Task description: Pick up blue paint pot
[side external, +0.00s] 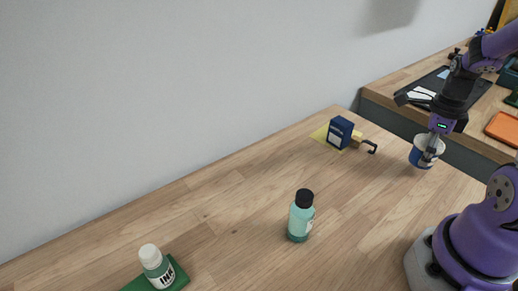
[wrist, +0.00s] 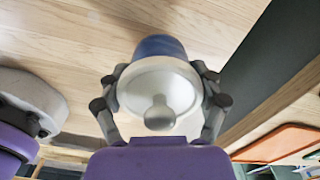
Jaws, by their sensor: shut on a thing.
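The blue paint pot (side external: 416,157), with a white top, is near the right edge of the wooden table. In the wrist view the pot (wrist: 160,46) shows a blue body and a pale round top with a knob (wrist: 159,114). My gripper (side external: 430,159) is shut on the pot, and in the wrist view its fingers (wrist: 160,84) press on both sides of it. I cannot tell whether the pot touches the table or is just above it.
A teal bottle (side external: 301,216) stands mid-table. An orange tray (side external: 503,128) lies on the back counter.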

